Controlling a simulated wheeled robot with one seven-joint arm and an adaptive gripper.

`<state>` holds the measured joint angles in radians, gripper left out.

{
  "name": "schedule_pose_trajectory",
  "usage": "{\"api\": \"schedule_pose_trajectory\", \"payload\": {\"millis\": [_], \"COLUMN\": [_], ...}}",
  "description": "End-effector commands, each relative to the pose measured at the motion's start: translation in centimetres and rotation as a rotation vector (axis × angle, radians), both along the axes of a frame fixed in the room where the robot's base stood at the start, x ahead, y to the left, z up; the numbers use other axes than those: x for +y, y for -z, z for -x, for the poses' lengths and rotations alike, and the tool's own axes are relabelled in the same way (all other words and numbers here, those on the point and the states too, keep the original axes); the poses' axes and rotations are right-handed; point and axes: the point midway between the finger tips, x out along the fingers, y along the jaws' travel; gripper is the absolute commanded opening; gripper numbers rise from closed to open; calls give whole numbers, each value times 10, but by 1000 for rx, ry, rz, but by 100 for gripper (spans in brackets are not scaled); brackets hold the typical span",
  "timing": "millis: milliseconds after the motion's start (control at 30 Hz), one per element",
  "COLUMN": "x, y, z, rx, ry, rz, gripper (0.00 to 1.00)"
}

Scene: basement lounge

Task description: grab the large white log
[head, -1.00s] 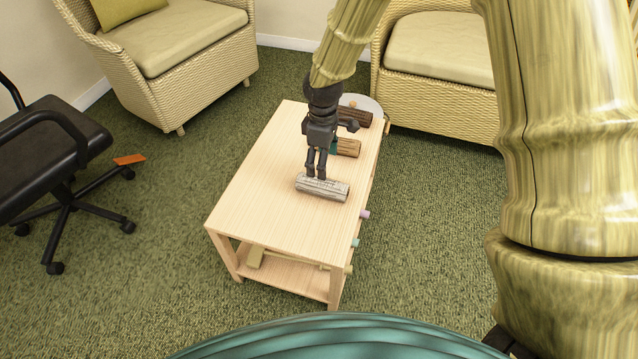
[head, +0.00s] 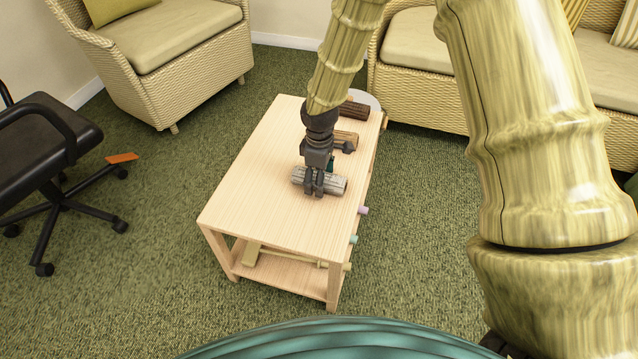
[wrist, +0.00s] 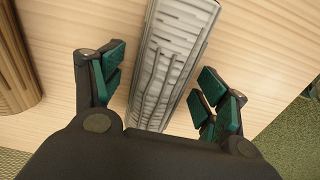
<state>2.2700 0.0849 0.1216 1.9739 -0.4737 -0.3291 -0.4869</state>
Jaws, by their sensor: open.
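The large white log (head: 333,184) lies on the light wooden table (head: 258,180), and its grey-white bark also shows in the wrist view (wrist: 172,62). My gripper (head: 314,194) is down at the log, with its fingers in front of part of it in the head view. In the wrist view my gripper (wrist: 158,92) is open, with one green-padded finger on each side of the log. A gap shows between the log and each finger. The near end of the log is hidden by my gripper's body.
A brown log (head: 345,139) and a dark log (head: 355,109) lie farther back on the table. Another brown log (wrist: 12,65) is at the wrist view's left. The table's front half is bare. A black chair (head: 45,150) and wicker armchair (head: 170,60) stand left.

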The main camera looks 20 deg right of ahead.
Motion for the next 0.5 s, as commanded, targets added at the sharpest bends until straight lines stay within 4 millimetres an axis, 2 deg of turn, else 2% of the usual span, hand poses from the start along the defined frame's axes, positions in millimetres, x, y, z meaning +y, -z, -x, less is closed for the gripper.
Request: {"api": "schedule_pose_trajectory", "payload": {"millis": [200,267,500], "x": [0,0,0], "y": [1,1,1], "z": [0,0,0], "rx": [-1,0,0], "ry": [0,1,1], "rz": [1,0,0], "gripper": [74,65,21]}}
